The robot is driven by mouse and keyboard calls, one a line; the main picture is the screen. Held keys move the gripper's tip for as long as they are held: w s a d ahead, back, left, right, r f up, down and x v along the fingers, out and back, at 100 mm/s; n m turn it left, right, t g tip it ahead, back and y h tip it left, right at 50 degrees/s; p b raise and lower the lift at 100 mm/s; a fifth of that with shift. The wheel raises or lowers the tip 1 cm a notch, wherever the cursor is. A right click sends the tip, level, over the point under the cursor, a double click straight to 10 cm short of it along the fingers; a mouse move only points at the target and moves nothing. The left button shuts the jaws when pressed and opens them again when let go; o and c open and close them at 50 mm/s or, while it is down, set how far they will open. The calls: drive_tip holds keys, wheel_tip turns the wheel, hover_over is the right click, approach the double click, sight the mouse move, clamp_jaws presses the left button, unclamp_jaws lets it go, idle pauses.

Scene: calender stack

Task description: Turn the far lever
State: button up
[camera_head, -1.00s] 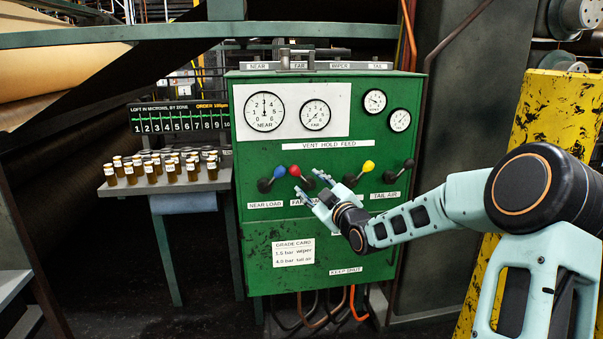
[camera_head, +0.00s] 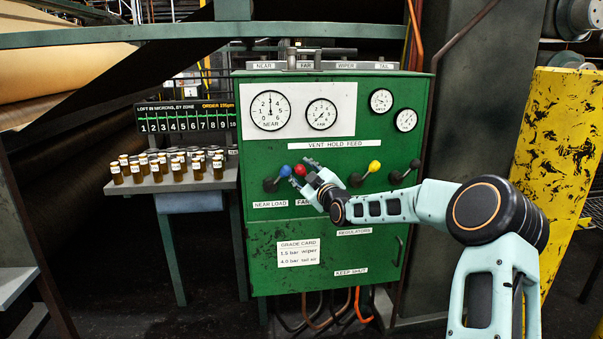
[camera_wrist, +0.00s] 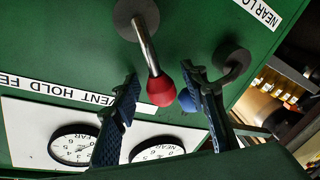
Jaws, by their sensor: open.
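The far lever is a metal rod with a red knob (camera_head: 300,169) on the green panel, above a partly hidden label starting "FA". My gripper (camera_head: 300,176) is at this lever, with its fingers open. In the wrist view the red knob (camera_wrist: 161,91) and its rod show between the two spread fingers of my gripper (camera_wrist: 161,76). Neither finger clearly touches the knob. The near lever's blue knob (camera_head: 285,171) is just left of my gripper; in the wrist view this blue knob (camera_wrist: 186,101) is partly behind the right finger.
A yellow-knobbed lever (camera_head: 374,166) and a black lever (camera_head: 414,164) are to the right on the green panel (camera_head: 350,265). Gauges (camera_head: 270,110) sit above. A side table (camera_head: 190,185) with several brown jars stands at left. A yellow post (camera_head: 560,140) is at right.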

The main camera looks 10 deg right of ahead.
clamp_jaws()
idle(0.3)
